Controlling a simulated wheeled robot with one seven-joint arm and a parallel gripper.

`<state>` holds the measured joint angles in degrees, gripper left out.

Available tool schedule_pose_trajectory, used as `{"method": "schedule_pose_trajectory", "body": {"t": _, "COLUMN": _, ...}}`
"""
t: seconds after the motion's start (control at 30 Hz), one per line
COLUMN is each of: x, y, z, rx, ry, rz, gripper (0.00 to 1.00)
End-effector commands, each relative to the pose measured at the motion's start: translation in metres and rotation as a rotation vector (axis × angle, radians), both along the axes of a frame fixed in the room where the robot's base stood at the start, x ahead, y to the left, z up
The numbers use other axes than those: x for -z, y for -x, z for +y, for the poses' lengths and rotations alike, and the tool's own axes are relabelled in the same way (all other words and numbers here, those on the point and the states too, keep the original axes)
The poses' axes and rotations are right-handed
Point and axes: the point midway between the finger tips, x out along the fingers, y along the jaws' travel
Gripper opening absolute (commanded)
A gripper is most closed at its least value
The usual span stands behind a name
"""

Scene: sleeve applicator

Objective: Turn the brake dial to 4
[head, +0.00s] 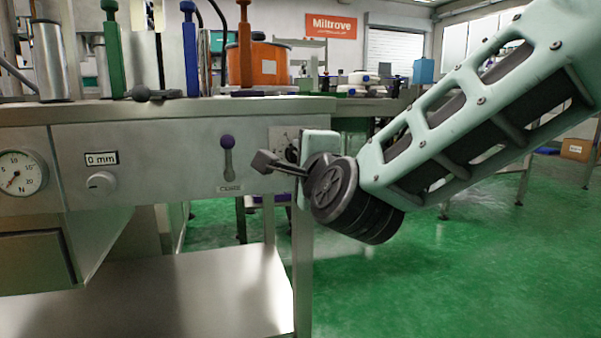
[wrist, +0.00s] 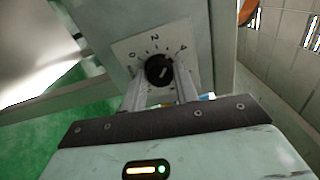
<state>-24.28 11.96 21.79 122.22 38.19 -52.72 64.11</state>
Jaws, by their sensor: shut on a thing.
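The brake dial (wrist: 159,66) is a round black knob on a pale scale plate (wrist: 195,72). The scale shows 0 at the left, 2 at the top and 4 at the upper right. A short white mark on the knob slants toward the upper right, roughly toward the 4 side; its exact reading is too small to tell. My gripper (wrist: 160,75) has one finger on each side of the knob and is shut on it.
Left of the dial on the steel panel are a purple-knobbed lever (head: 227,155), a small grey knob (head: 101,182) under a "0 mm" label, and a round gauge (head: 18,173). Colored upright handles stand on the bench top (head: 190,107). Green floor to the right is open.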

Motion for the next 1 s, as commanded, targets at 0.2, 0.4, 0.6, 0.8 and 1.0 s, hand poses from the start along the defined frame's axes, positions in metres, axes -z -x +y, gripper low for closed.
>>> {"method": "schedule_pose_trajectory", "body": {"t": 0.2, "x": 0.0041, "y": -0.0001, "z": -0.0009, "rx": 0.002, "ry": -0.157, "rz": 0.045, "gripper": 0.07}}
{"method": "schedule_pose_trajectory", "body": {"t": 0.4, "x": 0.0033, "y": 0.0000, "z": -0.0011, "rx": 0.003, "ry": -0.257, "rz": 0.075, "gripper": 0.07}}
{"method": "schedule_pose_trajectory", "body": {"t": 0.6, "x": 0.0024, "y": -0.0002, "z": -0.0009, "rx": 0.002, "ry": -0.311, "rz": 0.093, "gripper": 0.07}}
{"method": "schedule_pose_trajectory", "body": {"t": 0.8, "x": 0.0016, "y": -0.0001, "z": -0.0009, "rx": 0.003, "ry": -0.330, "rz": 0.098, "gripper": 0.07}}
{"method": "schedule_pose_trajectory", "body": {"t": 1.0, "x": 0.0015, "y": -0.0001, "z": -0.0009, "rx": 0.002, "ry": -0.330, "rz": 0.100, "gripper": 0.07}}
